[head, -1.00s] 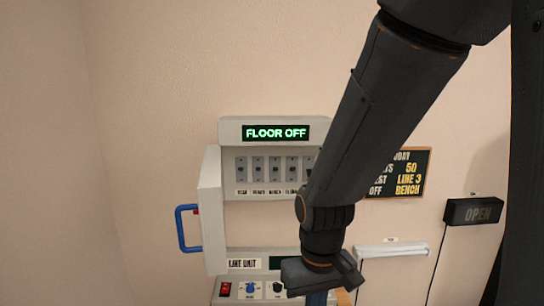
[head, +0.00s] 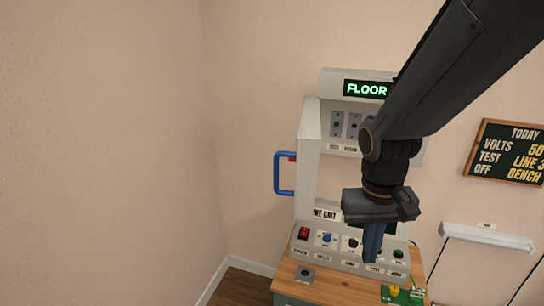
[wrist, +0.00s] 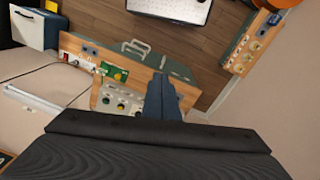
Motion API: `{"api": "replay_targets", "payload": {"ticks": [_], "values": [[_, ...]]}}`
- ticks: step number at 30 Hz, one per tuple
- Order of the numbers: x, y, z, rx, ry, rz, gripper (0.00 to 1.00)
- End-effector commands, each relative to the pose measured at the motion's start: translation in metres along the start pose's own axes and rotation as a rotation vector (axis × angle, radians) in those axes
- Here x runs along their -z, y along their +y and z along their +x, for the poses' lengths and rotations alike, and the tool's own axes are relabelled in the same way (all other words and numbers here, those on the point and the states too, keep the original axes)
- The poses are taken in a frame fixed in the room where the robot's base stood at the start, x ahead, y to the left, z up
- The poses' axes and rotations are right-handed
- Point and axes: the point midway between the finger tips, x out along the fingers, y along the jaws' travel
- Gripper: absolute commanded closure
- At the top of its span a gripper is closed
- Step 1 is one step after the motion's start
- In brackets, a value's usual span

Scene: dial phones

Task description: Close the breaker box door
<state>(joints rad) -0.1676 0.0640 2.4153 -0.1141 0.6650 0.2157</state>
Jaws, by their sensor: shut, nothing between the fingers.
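The breaker box (head: 357,76) hangs on the wall above a wooden bench, with a lit green sign on its top. Its white door (head: 308,160) stands open at the left side, swung out toward me, with a blue handle (head: 277,174) on its outer face. My gripper (head: 371,256) points down in front of the box's lower part, right of the door and apart from it. Its blue fingers are shut and empty. In the wrist view the shut fingers (wrist: 162,98) show over the bench edge. My arm hides the right part of the box.
A control panel (head: 350,255) with a red switch and several knobs sits under the box on the bench (head: 330,288). A chalkboard (head: 508,152) and a white lamp (head: 487,237) are at the right. The wall left of the door is clear.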

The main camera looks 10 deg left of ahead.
Motion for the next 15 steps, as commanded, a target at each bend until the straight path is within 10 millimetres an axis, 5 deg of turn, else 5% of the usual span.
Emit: {"api": "replay_targets", "payload": {"ticks": [1,9,15], "values": [[0.015,-0.020,-0.024,-0.025,0.013,-0.029,1.00],[0.073,-0.117,-0.106,-0.160,0.124,-0.071,1.00],[0.091,-0.189,-0.141,-0.268,0.211,-0.063,1.00]]}}
